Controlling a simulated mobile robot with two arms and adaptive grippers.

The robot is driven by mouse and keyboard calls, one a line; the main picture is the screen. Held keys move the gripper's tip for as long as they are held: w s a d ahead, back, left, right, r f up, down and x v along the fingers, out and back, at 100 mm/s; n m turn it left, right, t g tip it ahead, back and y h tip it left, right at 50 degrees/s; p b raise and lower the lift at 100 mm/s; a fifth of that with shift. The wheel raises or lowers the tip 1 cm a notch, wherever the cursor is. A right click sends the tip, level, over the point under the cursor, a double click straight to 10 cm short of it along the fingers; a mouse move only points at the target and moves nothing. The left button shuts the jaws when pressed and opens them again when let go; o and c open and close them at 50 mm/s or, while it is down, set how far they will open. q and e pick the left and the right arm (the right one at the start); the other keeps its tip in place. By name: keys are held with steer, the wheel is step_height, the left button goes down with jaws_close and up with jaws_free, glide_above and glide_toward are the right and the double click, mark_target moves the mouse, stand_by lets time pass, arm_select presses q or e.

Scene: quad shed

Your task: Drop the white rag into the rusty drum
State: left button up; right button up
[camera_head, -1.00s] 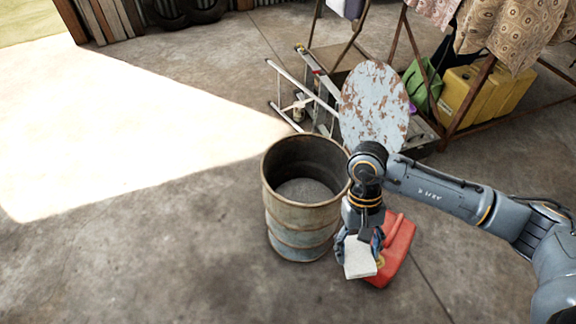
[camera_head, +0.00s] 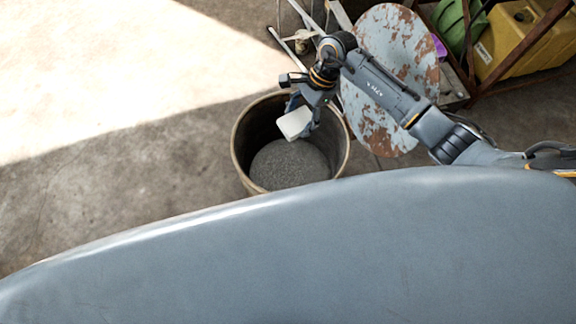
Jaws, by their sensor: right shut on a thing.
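The white rag (camera_head: 295,123) is held in my right gripper (camera_head: 303,112), which is shut on it. The gripper and rag appear over the mouth of the rusty drum (camera_head: 240,158), in front of its far right rim. The rag's height above the drum is hard to tell from this view. The drum is open at the top, with a grey grainy bottom or fill showing inside. Its lower outside is hidden by my own body in front. My left gripper is not in view.
A round rusty lid (camera_head: 390,60) leans just right of the drum, behind my right arm. A yellow container (camera_head: 520,40) and a green item (camera_head: 458,30) stand at the upper right by a rusty frame. Bare concrete floor (camera_head: 130,170) lies to the left.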

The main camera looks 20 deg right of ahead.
steer(key=shift+f, duration=0.3)
steer(key=shift+f+b, duration=1.6)
steer(key=shift+f, duration=1.05)
steer(key=shift+w, duration=0.1)
steer(key=o, duration=1.2)
steer(key=shift+d+r, duration=0.1)
steer(key=shift+r, duration=0.1)
step_height(320, 180, up, 10)
steer(key=shift+f, duration=0.15)
